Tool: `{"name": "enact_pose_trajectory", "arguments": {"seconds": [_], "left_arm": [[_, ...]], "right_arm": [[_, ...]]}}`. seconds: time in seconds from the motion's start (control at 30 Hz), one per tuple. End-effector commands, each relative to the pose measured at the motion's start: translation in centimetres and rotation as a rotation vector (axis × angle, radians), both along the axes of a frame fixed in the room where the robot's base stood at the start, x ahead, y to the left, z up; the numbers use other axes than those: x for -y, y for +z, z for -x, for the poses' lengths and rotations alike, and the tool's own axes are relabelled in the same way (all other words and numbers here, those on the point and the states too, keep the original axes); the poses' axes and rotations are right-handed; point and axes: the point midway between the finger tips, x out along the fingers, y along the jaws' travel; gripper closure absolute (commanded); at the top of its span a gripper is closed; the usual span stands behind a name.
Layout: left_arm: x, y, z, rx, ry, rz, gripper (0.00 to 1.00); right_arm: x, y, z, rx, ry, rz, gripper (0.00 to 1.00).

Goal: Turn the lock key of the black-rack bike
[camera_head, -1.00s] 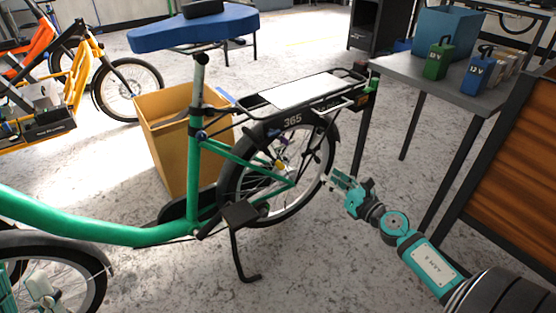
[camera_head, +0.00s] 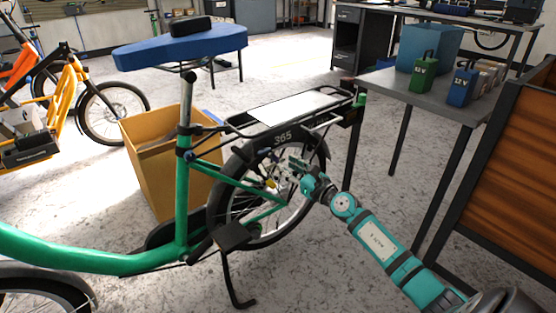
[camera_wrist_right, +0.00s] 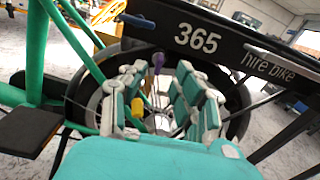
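The green bike's black rear rack (camera_head: 240,123) carries a white panel and stands over a black fender marked 365. Its rear wheel (camera_head: 238,220) holds a small yellow part (camera_head: 270,183) near the spokes, perhaps the key. My right gripper (camera_head: 291,170) is beside the wheel's right part, fingers toward the lock area. In the right wrist view its fingers (camera_wrist_right: 160,88) are spread apart. A purple knob (camera_wrist_right: 157,62) on a thin stem shows between and beyond them. A yellow piece (camera_wrist_right: 137,107) shows near the left finger. I cannot tell whether either is touched. My left gripper is out of view.
A cardboard box (camera_head: 150,170) stands behind the bike. A grey table (camera_head: 420,93) with a green and a blue 12V battery stands at right. A wooden-panelled frame (camera_head: 510,170) is close at far right. A kickstand (camera_head: 231,280) reaches the floor.

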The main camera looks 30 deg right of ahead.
Motion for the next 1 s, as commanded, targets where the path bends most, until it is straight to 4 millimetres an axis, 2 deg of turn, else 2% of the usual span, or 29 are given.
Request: {"name": "enact_pose_trajectory", "arguments": {"seconds": [0.1,0.3,0.47,0.73,0.77,1.0], "left_arm": [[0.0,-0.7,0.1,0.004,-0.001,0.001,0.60],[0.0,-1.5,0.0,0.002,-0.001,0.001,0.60],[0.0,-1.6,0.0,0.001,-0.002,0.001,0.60],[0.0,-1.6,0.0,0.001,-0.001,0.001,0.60],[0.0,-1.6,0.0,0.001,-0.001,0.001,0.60],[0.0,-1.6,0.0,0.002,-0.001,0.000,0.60]], "right_arm": [[-0.1,-0.1,-2.2,0.003,-0.002,-0.002,0.69],[-0.3,-0.1,-4.6,0.003,-0.001,-0.001,0.69],[-0.4,-0.1,-5.4,0.001,0.000,0.000,0.69],[-0.5,0.0,-5.5,0.000,0.000,0.000,0.69],[-0.4,0.0,-5.5,0.000,0.000,0.000,0.71],[-0.4,0.0,-5.5,0.000,0.000,-0.001,1.00]]}}
